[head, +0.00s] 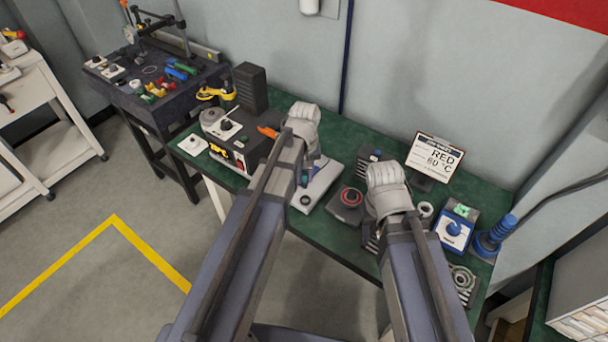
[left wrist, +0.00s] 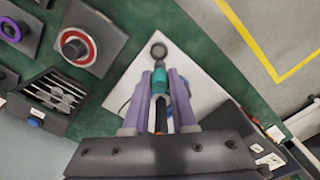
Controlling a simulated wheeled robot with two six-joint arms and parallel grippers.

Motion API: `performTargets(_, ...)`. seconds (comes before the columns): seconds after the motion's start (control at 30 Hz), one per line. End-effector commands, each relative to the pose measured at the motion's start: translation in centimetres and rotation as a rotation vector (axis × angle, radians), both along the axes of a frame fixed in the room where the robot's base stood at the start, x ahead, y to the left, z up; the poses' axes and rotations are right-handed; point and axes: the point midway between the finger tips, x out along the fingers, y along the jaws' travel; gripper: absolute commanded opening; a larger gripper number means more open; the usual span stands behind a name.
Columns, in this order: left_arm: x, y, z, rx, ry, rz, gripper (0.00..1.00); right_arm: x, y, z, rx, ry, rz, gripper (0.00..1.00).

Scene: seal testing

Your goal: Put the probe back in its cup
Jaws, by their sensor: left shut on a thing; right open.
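My left gripper (head: 304,177) is shut on the probe (left wrist: 157,82), which shows a teal body between two purple fingers. In the left wrist view the left gripper (left wrist: 160,80) is over a white plate (left wrist: 187,62). A small dark ring-shaped cup (left wrist: 159,50) stands on that plate, just beyond the teal end of the probe. The cup also shows in the head view (head: 306,199). The probe's lower end is hidden, and I see a gap between teal part and ring. My right gripper (head: 388,190) is over the bench's right part; its fingers are mostly hidden.
A dark control box (head: 245,135) stands left of the plate. A dark block with a red ring (head: 350,198) stands right of it. A sign reading RED 80 °C (head: 435,155), a blue-fronted box (head: 454,229) and a blue stand (head: 494,238) crowd the right side.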

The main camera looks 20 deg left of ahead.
Motion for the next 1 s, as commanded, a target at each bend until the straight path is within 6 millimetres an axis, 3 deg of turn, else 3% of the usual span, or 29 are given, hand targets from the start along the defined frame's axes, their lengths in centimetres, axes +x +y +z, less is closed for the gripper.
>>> performTargets(0.27,0.0,0.0,-1.1,0.0,0.0,0.0,0.0,0.0,0.0,-1.1,0.0,0.0,0.0,0.5)
performTargets(0.6,0.0,0.0,-4.0,0.0,0.0,0.0,0.0,0.0,0.0,-4.0,0.0,0.0,0.0,0.5)
performTargets(1.0,0.0,0.0,-4.1,0.0,0.0,0.0,0.0,0.0,0.0,-4.1,0.0,0.0,0.0,0.5)
